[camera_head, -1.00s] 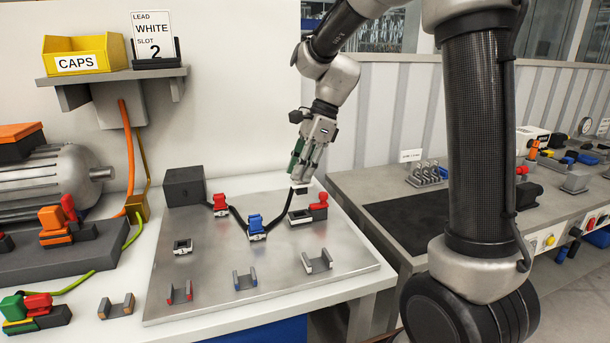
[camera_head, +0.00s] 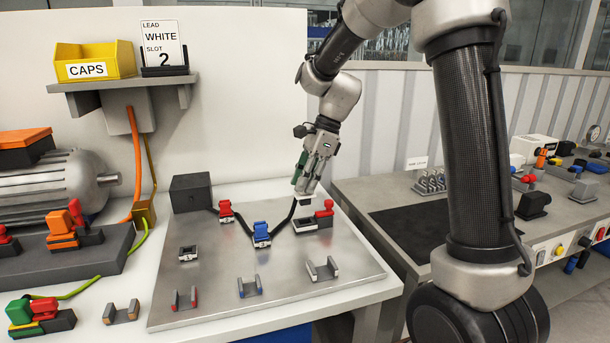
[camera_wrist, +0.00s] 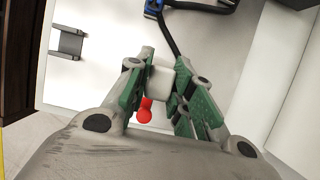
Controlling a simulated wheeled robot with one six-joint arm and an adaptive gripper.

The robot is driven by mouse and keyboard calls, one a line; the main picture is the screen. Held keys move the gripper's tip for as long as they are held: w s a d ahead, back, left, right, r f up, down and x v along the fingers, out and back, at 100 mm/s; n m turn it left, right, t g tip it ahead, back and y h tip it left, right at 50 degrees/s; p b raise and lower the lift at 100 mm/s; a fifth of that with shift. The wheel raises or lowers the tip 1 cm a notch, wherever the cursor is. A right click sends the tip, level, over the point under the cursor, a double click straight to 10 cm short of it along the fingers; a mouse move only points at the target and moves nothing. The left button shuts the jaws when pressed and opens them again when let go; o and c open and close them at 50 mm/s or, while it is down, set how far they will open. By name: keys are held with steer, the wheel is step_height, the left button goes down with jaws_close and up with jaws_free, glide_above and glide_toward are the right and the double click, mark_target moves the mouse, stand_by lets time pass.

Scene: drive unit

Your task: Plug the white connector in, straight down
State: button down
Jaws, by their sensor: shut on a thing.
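My gripper (camera_head: 307,190) is shut on the white connector (camera_head: 305,198), which hangs over the right part of the metal plate (camera_head: 210,305). In the wrist view the white connector (camera_wrist: 160,76) sits between the green-sided fingers (camera_wrist: 161,82). A dark cable runs from it down to the plate. Just below it in the head view is a dark socket (camera_head: 303,225) with a red lever (camera_head: 325,208). A gap between connector and socket seems to remain, though its size is hard to judge. The lever's red knob (camera_wrist: 144,114) shows beside the fingers in the wrist view.
A blue connector (camera_head: 262,232) and a red connector (camera_head: 225,210) stand to the left on dark cables. An empty socket (camera_head: 188,253) and several clips, one grey (camera_head: 322,268), lie nearer the front. A black box (camera_head: 191,192) stands behind. A card (camera_head: 163,42) reads "LEAD WHITE SLOT 2".

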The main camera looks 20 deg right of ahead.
mark_target(306, 204)
steer(key=shift+f, duration=0.7)
steer(key=shift+f, duration=0.1)
steer(key=shift+f, duration=1.3)
steer(key=shift+f, duration=0.2)
steer(key=shift+f, duration=1.5)
steer(key=shift+f, duration=0.1)
steer(key=c, duration=1.2)
jaws_free()
steer(key=shift+o, duration=0.2)
